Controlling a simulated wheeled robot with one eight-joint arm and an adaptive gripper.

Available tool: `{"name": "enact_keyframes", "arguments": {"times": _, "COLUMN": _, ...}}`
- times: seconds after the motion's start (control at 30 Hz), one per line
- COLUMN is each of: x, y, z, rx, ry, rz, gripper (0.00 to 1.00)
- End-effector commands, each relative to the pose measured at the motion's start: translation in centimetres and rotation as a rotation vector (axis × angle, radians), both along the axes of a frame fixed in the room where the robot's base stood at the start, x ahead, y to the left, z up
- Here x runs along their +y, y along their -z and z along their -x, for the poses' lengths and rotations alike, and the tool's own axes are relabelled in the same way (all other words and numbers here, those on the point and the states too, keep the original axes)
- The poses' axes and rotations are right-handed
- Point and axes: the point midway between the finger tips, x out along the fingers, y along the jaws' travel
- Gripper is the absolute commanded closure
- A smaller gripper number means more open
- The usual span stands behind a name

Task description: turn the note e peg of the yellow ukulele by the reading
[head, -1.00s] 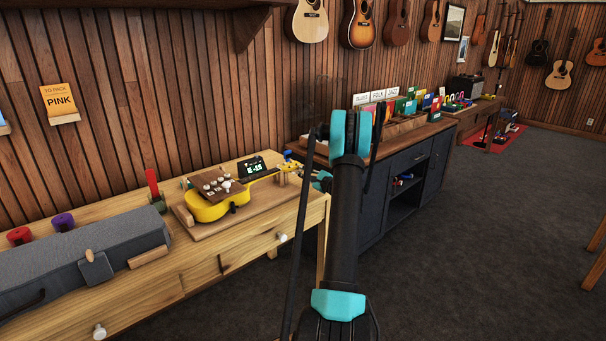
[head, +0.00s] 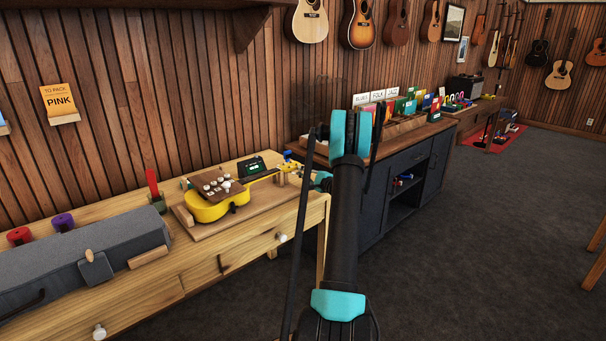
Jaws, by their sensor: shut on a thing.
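The yellow ukulele (head: 207,211) lies on a wooden board (head: 190,231) on the workbench, its neck pointing right. A brown piece (head: 215,187) with several pale knobs covers part of its body. A small black tuner (head: 252,165) with a lit green display stands behind the neck; its reading is too small to make out. My gripper (head: 306,174) is at the headstock (head: 291,167), mostly hidden behind my arm. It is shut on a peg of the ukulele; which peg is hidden.
A grey case (head: 85,250) lies at the workbench's left, with red (head: 19,236) and purple (head: 63,222) rolls behind it. A dark cabinet (head: 395,190) with record bins stands right of the bench. Open carpet (head: 480,240) lies at right.

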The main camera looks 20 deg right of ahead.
Motion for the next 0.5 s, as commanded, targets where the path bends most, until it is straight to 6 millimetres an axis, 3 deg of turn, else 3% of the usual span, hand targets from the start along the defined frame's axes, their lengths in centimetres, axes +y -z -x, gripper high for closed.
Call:
{"name": "enact_keyframes", "arguments": {"times": 0.2, "x": 0.03, "y": 0.03, "z": 0.01, "rx": 0.001, "ry": -0.001, "rz": 0.0, "gripper": 1.0}}
{"name": "enact_keyframes", "arguments": {"times": 0.23, "x": 0.04, "y": 0.03, "z": 0.01, "rx": 0.001, "ry": -0.001, "rz": 0.0, "gripper": 0.83}}
{"name": "enact_keyframes", "arguments": {"times": 0.3, "x": 0.04, "y": 0.03, "z": 0.01, "rx": 0.001, "ry": 0.0, "rz": 0.0, "gripper": 0.76}}
{"name": "enact_keyframes", "arguments": {"times": 0.5, "x": 0.02, "y": 0.01, "z": 0.01, "rx": 0.0, "ry": 0.0, "rz": -0.001, "gripper": 0.76}}
